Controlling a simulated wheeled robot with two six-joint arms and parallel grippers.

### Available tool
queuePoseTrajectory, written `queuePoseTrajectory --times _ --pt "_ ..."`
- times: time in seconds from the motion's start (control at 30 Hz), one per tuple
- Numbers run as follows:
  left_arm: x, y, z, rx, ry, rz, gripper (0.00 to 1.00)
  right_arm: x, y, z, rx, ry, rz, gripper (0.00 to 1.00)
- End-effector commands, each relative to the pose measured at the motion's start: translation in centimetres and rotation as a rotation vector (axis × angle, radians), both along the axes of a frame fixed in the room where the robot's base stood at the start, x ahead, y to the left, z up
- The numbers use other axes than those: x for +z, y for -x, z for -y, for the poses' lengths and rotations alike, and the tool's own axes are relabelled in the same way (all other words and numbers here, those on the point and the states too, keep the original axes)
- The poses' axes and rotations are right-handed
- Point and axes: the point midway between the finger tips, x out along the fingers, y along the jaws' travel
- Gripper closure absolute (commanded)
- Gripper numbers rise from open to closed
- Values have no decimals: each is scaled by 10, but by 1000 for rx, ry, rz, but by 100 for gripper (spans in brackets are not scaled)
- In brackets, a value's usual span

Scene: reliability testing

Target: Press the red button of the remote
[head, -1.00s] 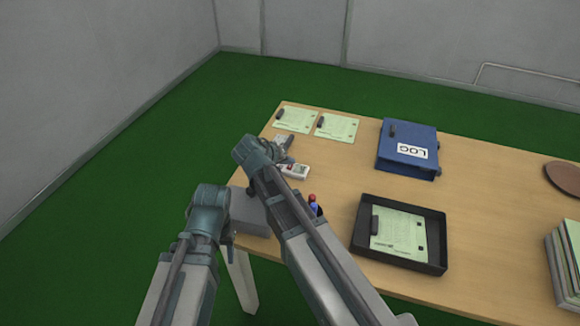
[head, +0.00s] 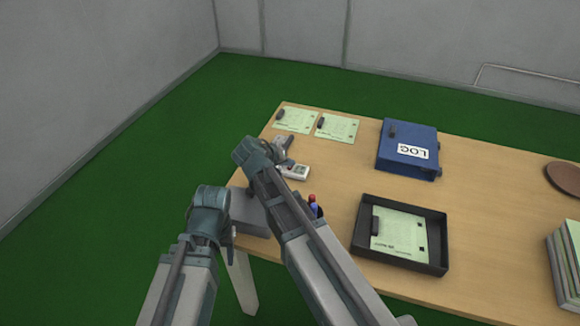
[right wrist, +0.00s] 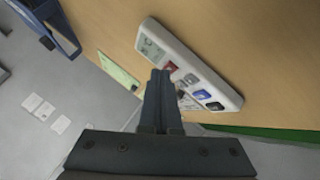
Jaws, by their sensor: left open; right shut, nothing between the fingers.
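The white remote (head: 297,172) lies on the table near its left end, partly hidden by my right arm in the head view. In the right wrist view the remote (right wrist: 189,62) shows a grey display, a red button (right wrist: 171,66) and several other buttons. My right gripper (right wrist: 159,74) is shut and empty. Its fingertips are right beside the red button in that view; I cannot tell whether they touch it. It also shows in the head view (head: 284,155), over the remote's left end. My left gripper (head: 232,250) is low by the table's near left corner, mostly hidden by its arm.
A grey box (head: 250,214) stands at the near left corner. Red and blue pens (head: 313,204) stand beside my right arm. The table's middle is clear.

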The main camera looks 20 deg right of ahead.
Motion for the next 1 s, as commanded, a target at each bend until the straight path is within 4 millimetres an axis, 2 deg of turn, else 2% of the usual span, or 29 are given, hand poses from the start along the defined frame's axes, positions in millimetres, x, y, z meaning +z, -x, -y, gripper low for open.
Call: queuePoseTrajectory --times 0.3,0.67,1.0 --pt "15 0 0 0 0 0 50 15 0 0 0 0 0 100" --pt "15 0 0 0 0 0 50 15 0 0 0 0 0 100" --pt "44 0 0 0 0 0 50 44 0 0 0 0 0 100"
